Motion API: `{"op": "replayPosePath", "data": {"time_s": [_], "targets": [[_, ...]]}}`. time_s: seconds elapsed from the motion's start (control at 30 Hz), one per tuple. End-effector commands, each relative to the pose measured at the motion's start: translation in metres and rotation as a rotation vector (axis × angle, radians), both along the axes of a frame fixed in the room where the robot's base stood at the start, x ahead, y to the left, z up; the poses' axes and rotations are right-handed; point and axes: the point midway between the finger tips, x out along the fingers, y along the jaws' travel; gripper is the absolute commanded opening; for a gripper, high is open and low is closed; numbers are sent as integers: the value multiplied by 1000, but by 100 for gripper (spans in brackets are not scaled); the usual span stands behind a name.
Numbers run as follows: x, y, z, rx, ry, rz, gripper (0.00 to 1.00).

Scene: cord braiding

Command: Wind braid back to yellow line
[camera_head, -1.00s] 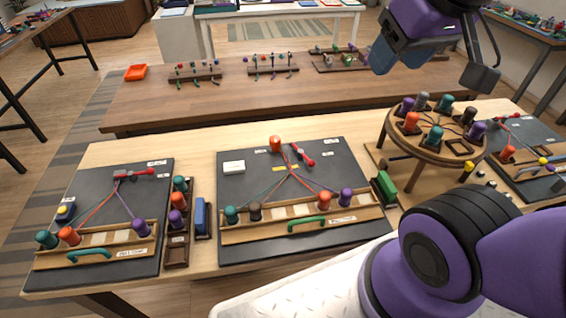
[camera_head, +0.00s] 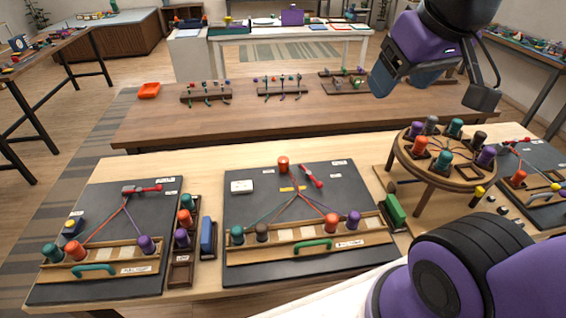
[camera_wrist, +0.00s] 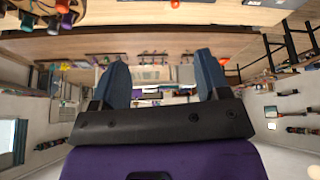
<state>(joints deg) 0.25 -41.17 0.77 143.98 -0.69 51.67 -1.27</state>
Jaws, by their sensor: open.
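In the head view the round braiding stand (camera_head: 440,175) stands at the right of the near table, with several coloured bobbins on its top and cords running to its middle. A middle black board (camera_head: 345,189) carries crossing cords, a small yellow mark (camera_head: 290,189), a red-handled clamp (camera_head: 311,176) and several bobbins in a wooden rail. A left black board (camera_head: 100,208) has a similar cord set and red-handled clamp. My gripper (camera_head: 432,92) is raised above and behind the round stand, touching nothing. In the wrist view its two blue fingers (camera_wrist: 161,82) are apart and empty.
A bobbin rack (camera_head: 182,272) and a blue block (camera_head: 208,237) lie between the two boards. A green block (camera_head: 396,211) is beside the stand. Another board (camera_head: 548,207) lies at far right.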

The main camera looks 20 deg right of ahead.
Motion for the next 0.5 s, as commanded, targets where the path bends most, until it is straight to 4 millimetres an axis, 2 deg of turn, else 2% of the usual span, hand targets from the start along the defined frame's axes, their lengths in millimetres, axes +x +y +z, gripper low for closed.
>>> {"op": "replayPosePath", "data": {"time_s": [0.27,0.5], "targets": [[59,0,-5,-123,79,129,69],[113,1,-19,-215,148,265,69]]}}
